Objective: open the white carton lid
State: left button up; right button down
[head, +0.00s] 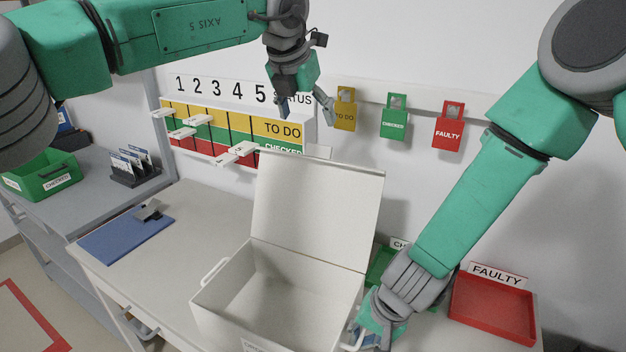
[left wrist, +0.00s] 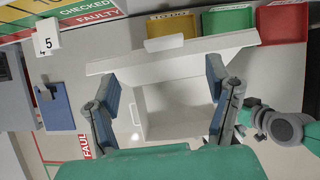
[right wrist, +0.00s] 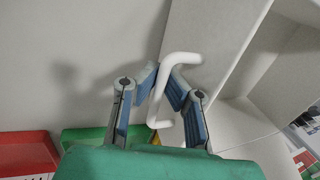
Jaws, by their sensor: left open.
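The white carton (head: 290,285) stands on the bench with its lid (head: 318,205) raised upright at the back. Its inside looks empty. My left gripper (head: 306,110) is open and empty, above the lid's top edge and apart from it. In the left wrist view the lid (left wrist: 170,55) lies beyond the spread fingers, with the carton's inside (left wrist: 175,105) below. My right gripper (head: 368,335) is low at the carton's right side. In the right wrist view its fingers are closed around the white side handle (right wrist: 183,58). Its fingertips are partly hidden in the head view.
A red FAULTY tray (head: 492,308) and a partly hidden green tray (head: 382,268) stand at the right. A blue mat (head: 125,234) lies on the left. A status board (head: 235,130) and coloured tags (head: 395,122) are behind.

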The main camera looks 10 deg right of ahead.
pick_arm(q)
jog(key=shift+v, duration=1.55)
pick_arm(e)
jog(key=c, duration=1.6)
grip_release()
jog(key=shift+c, duration=0.2)
